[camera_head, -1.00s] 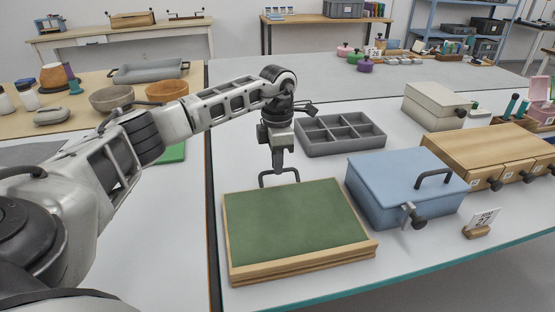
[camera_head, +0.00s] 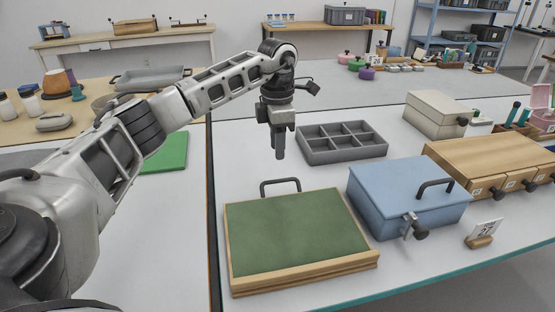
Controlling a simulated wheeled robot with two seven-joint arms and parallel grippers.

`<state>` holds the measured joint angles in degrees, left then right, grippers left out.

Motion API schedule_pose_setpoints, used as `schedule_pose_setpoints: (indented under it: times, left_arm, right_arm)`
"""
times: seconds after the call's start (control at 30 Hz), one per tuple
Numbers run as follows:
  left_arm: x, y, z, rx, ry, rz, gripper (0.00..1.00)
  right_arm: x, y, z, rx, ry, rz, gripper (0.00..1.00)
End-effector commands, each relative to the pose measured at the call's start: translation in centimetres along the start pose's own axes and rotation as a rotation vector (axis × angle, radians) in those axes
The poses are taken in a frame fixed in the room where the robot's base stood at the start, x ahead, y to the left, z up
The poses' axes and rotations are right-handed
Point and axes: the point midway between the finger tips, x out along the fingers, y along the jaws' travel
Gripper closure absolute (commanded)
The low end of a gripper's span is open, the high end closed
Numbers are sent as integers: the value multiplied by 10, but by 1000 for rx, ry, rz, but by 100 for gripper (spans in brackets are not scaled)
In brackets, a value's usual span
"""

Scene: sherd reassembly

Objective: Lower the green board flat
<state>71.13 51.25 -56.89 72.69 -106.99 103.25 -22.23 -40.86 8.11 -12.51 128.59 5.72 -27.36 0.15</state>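The green board (camera_head: 297,233) has a wooden frame and lies flat, or very nearly so, on the white table in the middle front. A dark bar handle (camera_head: 280,184) stands up at its back edge. My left gripper (camera_head: 280,155) points down above and behind the handle, with a visible gap between them. Its fingers look close together and hold nothing that I can see. I cannot make out a gap between the fingers. My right gripper is not in view.
A blue lidded box (camera_head: 405,190) stands close to the right of the board. A grey compartment tray (camera_head: 342,142) sits behind it. A number card (camera_head: 484,233) and a wooden drawer unit (camera_head: 490,165) are farther right.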

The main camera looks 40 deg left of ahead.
Motion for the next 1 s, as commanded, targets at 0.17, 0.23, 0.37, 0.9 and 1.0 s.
schedule_pose_setpoints:
  times: [0.17, 0.23, 0.37, 0.9, 1.0]
  left_arm:
    - [-47, 1, 0, -1, -4, 4, 68]
    - [-61, 1, 1, -2, -4, 4, 68]
    - [-80, 1, 1, -2, -4, 3, 68]
    - [-94, 1, 0, -2, -1, 2, 68]
    - [-94, 1, 0, -2, -1, 2, 68]
  right_arm:
    - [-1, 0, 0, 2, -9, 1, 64]
    - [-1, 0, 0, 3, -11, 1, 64]
    - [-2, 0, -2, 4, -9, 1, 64]
    - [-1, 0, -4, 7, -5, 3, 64]
    - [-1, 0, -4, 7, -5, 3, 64]
